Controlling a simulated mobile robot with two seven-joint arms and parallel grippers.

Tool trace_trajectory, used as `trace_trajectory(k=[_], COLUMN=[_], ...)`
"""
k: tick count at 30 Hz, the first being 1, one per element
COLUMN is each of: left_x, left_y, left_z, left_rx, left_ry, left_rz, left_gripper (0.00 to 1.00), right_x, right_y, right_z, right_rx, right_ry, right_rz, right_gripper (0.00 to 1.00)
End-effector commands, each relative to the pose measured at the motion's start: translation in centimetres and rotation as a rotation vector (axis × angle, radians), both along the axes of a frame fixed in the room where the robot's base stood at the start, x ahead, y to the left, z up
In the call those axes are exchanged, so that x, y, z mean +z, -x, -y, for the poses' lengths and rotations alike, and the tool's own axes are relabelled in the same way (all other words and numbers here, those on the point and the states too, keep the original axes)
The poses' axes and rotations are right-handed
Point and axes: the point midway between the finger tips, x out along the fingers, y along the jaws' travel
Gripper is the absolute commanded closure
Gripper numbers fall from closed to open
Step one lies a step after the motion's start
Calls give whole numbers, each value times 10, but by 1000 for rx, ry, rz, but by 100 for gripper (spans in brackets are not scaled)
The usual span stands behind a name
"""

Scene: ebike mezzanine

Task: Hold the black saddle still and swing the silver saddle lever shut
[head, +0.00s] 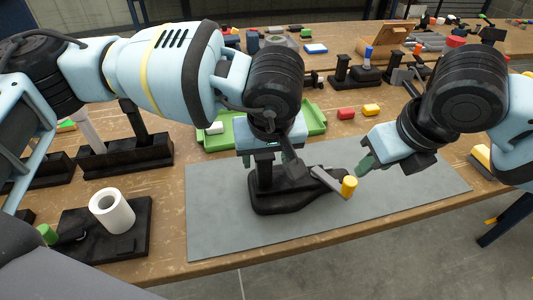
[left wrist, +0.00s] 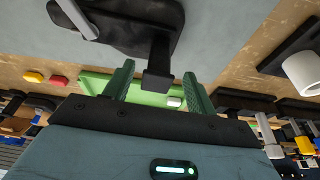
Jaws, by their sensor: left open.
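The black saddle (head: 300,198) rests on the grey mat (head: 225,225), partly covered by my left gripper. It also shows at the top of the left wrist view (left wrist: 130,22). The silver saddle lever (head: 328,180) sticks out to the right from it, with a yellow end (head: 349,187); the lever also shows in the left wrist view (left wrist: 78,18). My left gripper (left wrist: 158,82) is open, its green fingers on either side of the saddle's upright black post (left wrist: 160,62), with gaps. My right gripper (head: 363,165) is close to the yellow end, apart from it; its finger gap is unclear.
A green tray (head: 215,142) lies behind the mat, with red (head: 346,113) and yellow (head: 371,109) blocks to its right. A black stand with a white cylinder (head: 112,212) is at front left. The right part of the mat is clear.

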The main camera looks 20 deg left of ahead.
Motion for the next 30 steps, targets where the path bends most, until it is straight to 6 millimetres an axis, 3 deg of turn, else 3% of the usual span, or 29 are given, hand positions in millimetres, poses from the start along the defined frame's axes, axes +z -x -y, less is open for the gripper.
trace_trajectory(k=[18, 30], left_x=[-68, -74], left_y=[-18, -20], left_z=[-10, -11], left_rx=[2, 1], left_ry=[2, 2], left_rz=[-5, -3], left_gripper=[44, 44], right_x=[0, 0], right_y=[0, 0], right_z=[0, 0], right_rx=[0, 0], right_ry=[0, 0], right_rz=[0, 0], right_gripper=[64, 64])
